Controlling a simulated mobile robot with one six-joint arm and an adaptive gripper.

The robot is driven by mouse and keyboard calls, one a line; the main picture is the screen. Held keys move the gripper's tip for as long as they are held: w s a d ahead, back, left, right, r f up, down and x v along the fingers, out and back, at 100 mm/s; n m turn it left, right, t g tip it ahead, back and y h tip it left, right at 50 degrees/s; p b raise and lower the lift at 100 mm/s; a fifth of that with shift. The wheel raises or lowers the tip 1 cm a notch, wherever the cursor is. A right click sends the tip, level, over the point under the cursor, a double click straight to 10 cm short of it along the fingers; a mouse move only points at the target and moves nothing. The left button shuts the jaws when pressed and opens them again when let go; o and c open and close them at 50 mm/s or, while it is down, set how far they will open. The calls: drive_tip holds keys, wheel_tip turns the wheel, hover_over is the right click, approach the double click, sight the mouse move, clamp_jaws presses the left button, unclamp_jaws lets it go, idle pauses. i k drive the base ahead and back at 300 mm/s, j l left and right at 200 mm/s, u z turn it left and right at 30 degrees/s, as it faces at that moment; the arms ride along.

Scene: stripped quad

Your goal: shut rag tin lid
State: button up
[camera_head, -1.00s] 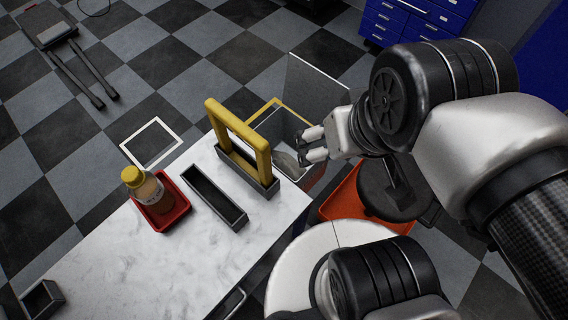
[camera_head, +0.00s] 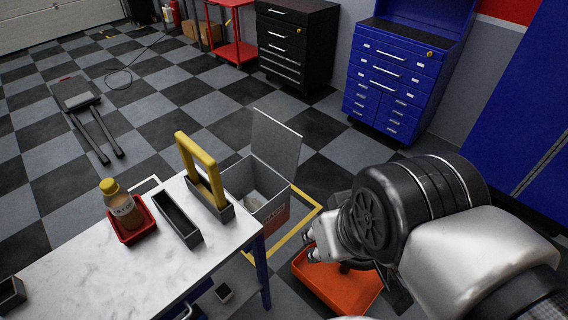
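The rag tin (camera_head: 241,178) is a grey box with a red label on its front, standing on the floor just beyond the table's right end. Its flat grey lid (camera_head: 276,142) stands open, roughly upright along the tin's far right side. A pale cloth (camera_head: 253,199) shows inside. My gripper (camera_head: 310,244) is right of and nearer than the tin, apart from it in the picture. Its two fingers are spread and nothing shows between them.
The white table (camera_head: 110,255) holds a yellow-handled tote (camera_head: 222,205), a narrow grey tray (camera_head: 178,215) and a bottle (camera_head: 122,205) in a red tray. An orange tray (camera_head: 338,286) lies below my gripper. Blue drawers (camera_head: 395,75) stand behind; checkered floor is open around the tin.

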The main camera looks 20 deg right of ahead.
sight(279, 146)
drive_tip(key=l+u, duration=0.2)
drive_tip(key=l, duration=0.25)
drive_tip(key=k+l+u, duration=0.2)
drive_tip(key=l, duration=0.25)
drive_tip(key=k+l+u, duration=0.2)
drive_tip(key=l, duration=0.25)
drive_tip(key=l+u, duration=0.25)
drive_tip(key=l, duration=0.15)
drive_tip(key=k+l+u, duration=0.2)
drive_tip(key=l, duration=0.15)
drive_tip(key=k+l+u, duration=0.2)
drive_tip(key=l+u, duration=0.2)
drive_tip(key=l, duration=0.5)
drive_tip(key=l+u, duration=0.2)
drive_tip(key=l, duration=0.5)
drive_tip(key=l+u, duration=0.2)
drive_tip(key=l, duration=0.5)
drive_tip(key=k+l+u, duration=0.15)
drive_tip(key=l, duration=0.5)
